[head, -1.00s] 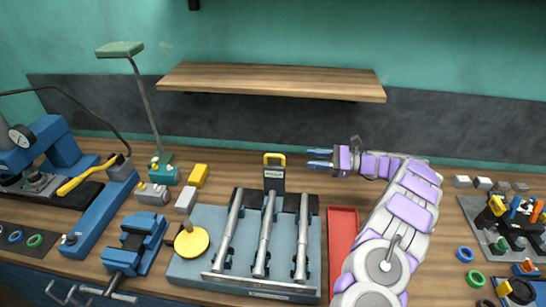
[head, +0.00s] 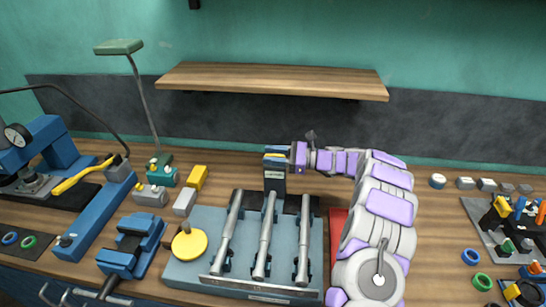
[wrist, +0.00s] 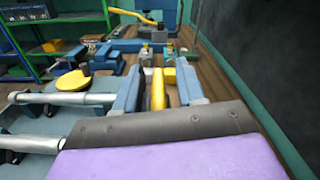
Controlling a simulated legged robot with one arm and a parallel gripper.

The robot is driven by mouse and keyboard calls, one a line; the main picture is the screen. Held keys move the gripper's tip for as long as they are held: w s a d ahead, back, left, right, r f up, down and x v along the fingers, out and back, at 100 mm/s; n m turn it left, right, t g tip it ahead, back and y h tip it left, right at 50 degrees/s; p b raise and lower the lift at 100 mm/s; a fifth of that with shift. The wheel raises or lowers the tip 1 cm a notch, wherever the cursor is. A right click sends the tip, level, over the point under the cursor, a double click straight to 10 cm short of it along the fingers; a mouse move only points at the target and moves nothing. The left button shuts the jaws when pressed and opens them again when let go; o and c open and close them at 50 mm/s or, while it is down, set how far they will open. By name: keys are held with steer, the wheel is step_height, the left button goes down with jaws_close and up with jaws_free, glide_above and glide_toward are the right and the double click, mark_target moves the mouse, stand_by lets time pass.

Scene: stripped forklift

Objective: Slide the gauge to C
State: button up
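The gauge (head: 275,182) is a dark upright block with a yellow handle on top. It stands at the back edge of a blue-grey fixture (head: 200,272), behind the middle of three silver rods (head: 265,235). My gripper (head: 277,153) reaches in from the right at the height of the handle. In the wrist view, the yellow handle (wrist: 158,90) lies between the two blue fingers of my gripper (wrist: 157,88), with a gap visible on each side. The gripper is open. The markings on the fixture's front plate are too small to read.
A yellow disc (head: 190,243) is on the fixture's left side, and a blue vise (head: 132,243) stands left of it. A red tray (head: 338,220) lies to the right, partly hidden by my arm. A wooden shelf (head: 272,80) hangs above on the wall.

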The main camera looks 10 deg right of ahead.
steer(key=shift+r, duration=0.1)
jaws_close()
stand_by(0.5)
